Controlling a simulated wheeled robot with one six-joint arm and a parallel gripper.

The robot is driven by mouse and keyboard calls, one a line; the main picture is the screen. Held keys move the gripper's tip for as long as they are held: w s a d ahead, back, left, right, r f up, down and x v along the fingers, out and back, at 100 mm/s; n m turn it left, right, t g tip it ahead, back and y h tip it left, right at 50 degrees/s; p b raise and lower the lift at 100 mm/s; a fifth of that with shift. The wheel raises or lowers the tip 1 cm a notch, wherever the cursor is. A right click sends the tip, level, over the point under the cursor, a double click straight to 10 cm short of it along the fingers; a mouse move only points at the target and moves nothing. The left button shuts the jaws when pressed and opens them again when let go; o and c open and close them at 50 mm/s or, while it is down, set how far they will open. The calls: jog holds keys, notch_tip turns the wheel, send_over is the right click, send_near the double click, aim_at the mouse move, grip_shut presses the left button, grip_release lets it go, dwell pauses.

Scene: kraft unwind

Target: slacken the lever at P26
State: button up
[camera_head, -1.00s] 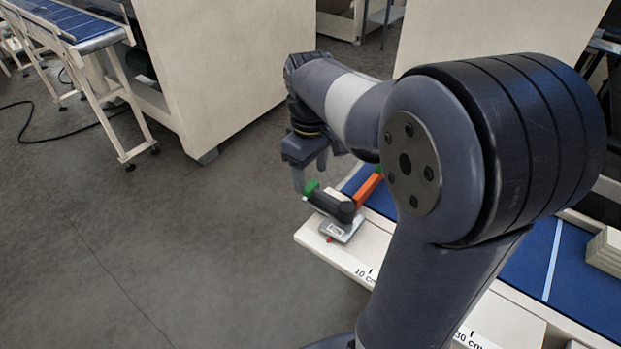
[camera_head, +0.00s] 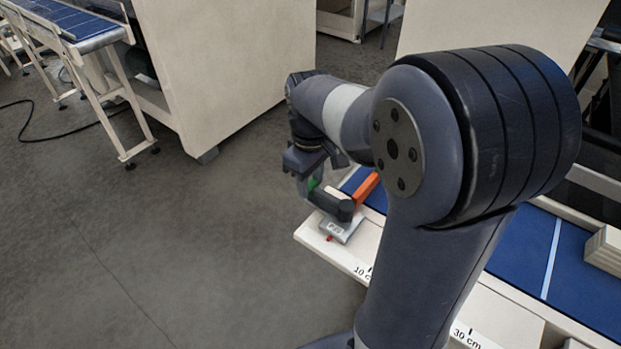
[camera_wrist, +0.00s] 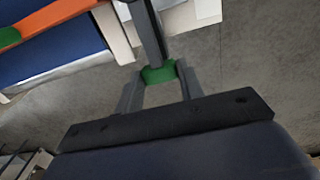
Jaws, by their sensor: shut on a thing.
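The lever is a dark bar (camera_head: 332,205) with a green tip (camera_head: 313,184), on a grey base plate (camera_head: 342,229) at the near left corner of the blue-topped bench. A label sits on the plate, too small to read. My gripper (camera_head: 312,188) reaches down over the green tip. In the wrist view my gripper (camera_wrist: 160,82) has its two fingers on either side of the green tip (camera_wrist: 159,74), shut on it, and the dark lever bar (camera_wrist: 147,30) runs away upward from it. An orange bar (camera_head: 366,188) stands beside the lever; it also shows in the wrist view (camera_wrist: 50,17).
The bench's pale edge (camera_head: 318,243) carries length marks. A pale block stack (camera_head: 604,250) lies on the bench at right. Open floor (camera_head: 200,250) is at left. A large cream cabinet (camera_head: 235,60) and a blue conveyor (camera_head: 65,22) stand behind.

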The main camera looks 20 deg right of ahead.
grip_shut()
jog(key=shift+s+a, duration=0.1)
jog(key=s+a+n, duration=0.1)
jog(key=s+n, duration=0.1)
jog(key=n, duration=0.1)
jog(key=s+a+n, duration=0.1)
jog(key=s+n, duration=0.1)
jog(key=n, duration=0.1)
jog(key=s+a+n, duration=0.1)
jog(key=s+n, duration=0.1)
jog(key=n, duration=0.2)
jog(key=shift+s+a, duration=0.25)
jog(key=shift+s, duration=0.15)
jog(key=shift+s+d+n+p, duration=0.1)
jog(key=shift+s+n+p, duration=0.1)
jog(key=shift+s+n, duration=0.65)
jog(key=shift+s+d+n+p, duration=0.15)
jog(key=shift+s+n, duration=0.35)
jog(key=shift+n, duration=0.65)
